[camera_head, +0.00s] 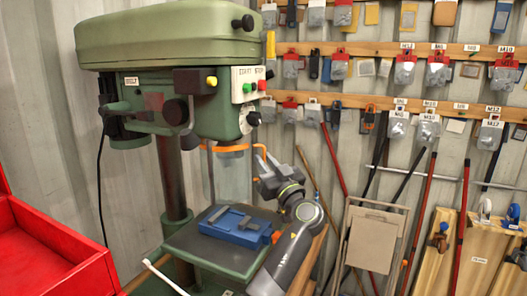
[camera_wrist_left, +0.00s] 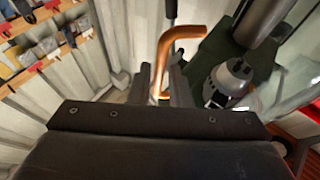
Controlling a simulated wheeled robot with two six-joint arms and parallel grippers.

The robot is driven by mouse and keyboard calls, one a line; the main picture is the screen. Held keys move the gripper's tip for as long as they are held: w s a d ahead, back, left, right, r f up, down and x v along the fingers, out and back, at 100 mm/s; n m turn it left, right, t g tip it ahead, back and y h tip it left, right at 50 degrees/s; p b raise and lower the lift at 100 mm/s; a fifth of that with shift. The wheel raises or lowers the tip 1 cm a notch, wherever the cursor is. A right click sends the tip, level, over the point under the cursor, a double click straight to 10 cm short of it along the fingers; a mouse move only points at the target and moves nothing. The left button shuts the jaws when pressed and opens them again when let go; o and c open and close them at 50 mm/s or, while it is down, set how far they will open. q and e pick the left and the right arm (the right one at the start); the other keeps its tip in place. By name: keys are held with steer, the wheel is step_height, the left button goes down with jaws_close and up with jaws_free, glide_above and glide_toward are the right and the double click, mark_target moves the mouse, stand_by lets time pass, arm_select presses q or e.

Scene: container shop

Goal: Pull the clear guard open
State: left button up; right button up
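The clear guard (camera_head: 229,174) hangs as a see-through panel below the head of the green drill press (camera_head: 175,62). An orange bar handle (camera_head: 262,152) runs along its top and bends down at the right; it also shows in the left wrist view (camera_wrist_left: 178,38). My left gripper (camera_head: 266,168) is beside the handle's bent end. In the left wrist view its two fingers (camera_wrist_left: 160,84) stand apart, with the downward part of the handle between them. Gaps seem to show beside the handle, so the fingers look open around it. My right gripper is in neither view.
A blue vise (camera_head: 236,225) sits on the drill press table (camera_head: 193,250), below the guard. A red tray (camera_head: 50,252) is at the left. Tools and bags hang on the wall racks (camera_head: 380,103); a folded stool (camera_head: 372,238) leans at the right.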

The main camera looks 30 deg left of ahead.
arm_select(q)
steer(key=shift+w+a+r, duration=0.25)
steer(key=shift+a, duration=0.25)
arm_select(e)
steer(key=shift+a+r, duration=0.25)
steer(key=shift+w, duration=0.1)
arm_select(q)
jaws_close()
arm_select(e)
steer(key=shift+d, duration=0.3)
arm_select(q)
steer(key=shift+d+f, duration=0.1)
steer(key=shift+d, duration=0.05)
